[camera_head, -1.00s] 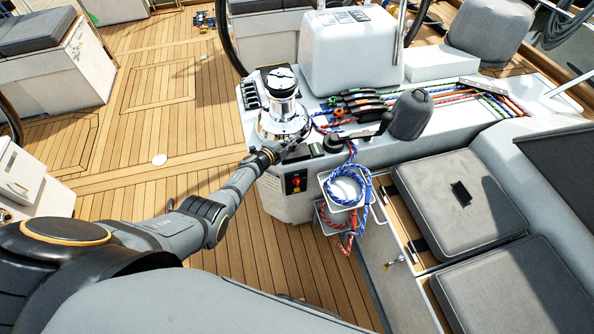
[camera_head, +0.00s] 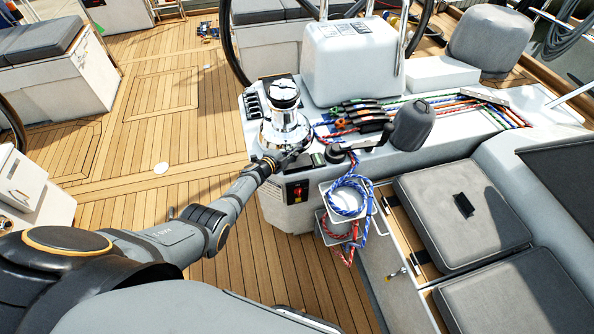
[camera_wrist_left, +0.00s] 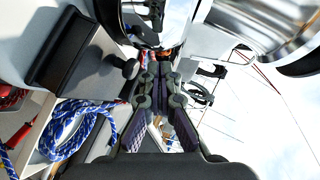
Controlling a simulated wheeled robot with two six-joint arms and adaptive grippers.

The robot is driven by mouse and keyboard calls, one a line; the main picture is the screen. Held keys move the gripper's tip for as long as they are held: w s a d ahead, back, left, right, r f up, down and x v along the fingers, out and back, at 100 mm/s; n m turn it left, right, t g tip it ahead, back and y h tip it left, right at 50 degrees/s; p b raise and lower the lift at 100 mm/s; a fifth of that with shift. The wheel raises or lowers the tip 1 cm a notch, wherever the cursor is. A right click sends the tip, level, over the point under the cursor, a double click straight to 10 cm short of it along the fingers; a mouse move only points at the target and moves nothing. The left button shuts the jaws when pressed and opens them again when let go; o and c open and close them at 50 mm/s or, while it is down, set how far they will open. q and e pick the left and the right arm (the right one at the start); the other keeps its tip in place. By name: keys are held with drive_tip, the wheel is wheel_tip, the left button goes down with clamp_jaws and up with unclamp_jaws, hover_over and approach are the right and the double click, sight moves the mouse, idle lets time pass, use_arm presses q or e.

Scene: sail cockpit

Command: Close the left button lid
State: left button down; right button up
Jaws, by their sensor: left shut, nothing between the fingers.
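My left gripper (camera_head: 298,154) is low beside the base of the chrome winch (camera_head: 284,122), on the side nearer me. In the left wrist view its fingers (camera_wrist_left: 157,80) are together with nothing between them, pointing toward the shiny winch body. My right gripper is out of view.
A red switch panel (camera_head: 297,191) is on the console's front face. Blue and red ropes (camera_head: 347,196) hang in white holders to its right. A black lever (camera_head: 340,152), rope clutches (camera_head: 360,117) and a grey covered winch (camera_head: 411,122) stand further right. The teak deck (camera_head: 150,130) is open at left.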

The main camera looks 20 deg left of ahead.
sight(291, 159)
use_arm(q)
drive_tip(key=s+a+r+p, duration=0.2)
drive_tip(key=r+p, duration=0.2)
drive_tip(key=r, duration=0.1)
drive_tip(key=s+a+r+p, duration=0.2)
drive_tip(key=a+r+p, duration=0.1)
drive_tip(key=r+p, duration=0.1)
drive_tip(key=shift+s+a+r+p, duration=0.25)
drive_tip(key=shift+s+r+p, duration=0.05)
drive_tip(key=shift+r, duration=0.4)
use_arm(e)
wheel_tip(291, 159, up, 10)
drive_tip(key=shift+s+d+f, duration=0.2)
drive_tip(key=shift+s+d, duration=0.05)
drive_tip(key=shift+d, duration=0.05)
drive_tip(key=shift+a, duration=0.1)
